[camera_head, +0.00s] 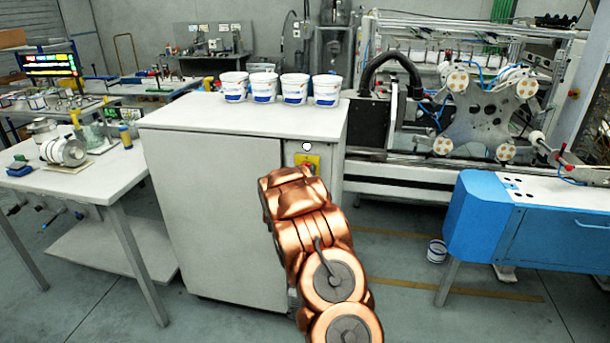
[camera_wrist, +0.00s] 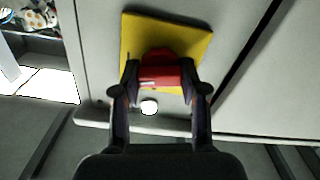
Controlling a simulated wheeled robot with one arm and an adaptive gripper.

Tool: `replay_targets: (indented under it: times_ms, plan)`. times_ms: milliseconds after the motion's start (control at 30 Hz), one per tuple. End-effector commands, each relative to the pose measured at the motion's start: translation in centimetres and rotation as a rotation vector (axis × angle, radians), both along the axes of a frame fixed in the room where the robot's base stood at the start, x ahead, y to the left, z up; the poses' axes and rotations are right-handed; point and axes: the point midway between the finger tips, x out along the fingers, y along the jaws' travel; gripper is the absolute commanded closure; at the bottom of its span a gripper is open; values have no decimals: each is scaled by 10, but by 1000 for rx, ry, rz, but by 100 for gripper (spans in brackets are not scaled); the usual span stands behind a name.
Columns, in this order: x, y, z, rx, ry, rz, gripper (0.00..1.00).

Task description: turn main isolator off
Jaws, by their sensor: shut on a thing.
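The main isolator is a red knob (camera_wrist: 162,72) on a yellow square plate (camera_wrist: 190,38), fixed to the grey cabinet. In the wrist view my gripper (camera_wrist: 163,88) has its two dark fingers on either side of the red knob, shut on it. The knob's exact angle is hard to tell.
A white round spot (camera_head: 307,146) shows above the plate. Several white tubs (camera_head: 265,87) stand on the cabinet top (camera_head: 200,118). A blue machine housing (camera_head: 500,215) is at the right, a table (camera_head: 90,185) at the left. A small bucket (camera_head: 437,250) stands on the floor.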

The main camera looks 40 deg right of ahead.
Motion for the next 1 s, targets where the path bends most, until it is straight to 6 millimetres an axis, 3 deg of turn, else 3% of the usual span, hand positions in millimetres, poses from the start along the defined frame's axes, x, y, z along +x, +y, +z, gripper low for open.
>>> replay_targets:
  times_ms: [1000]
  plan:
    - [1,1,1,-549,787,1,92]
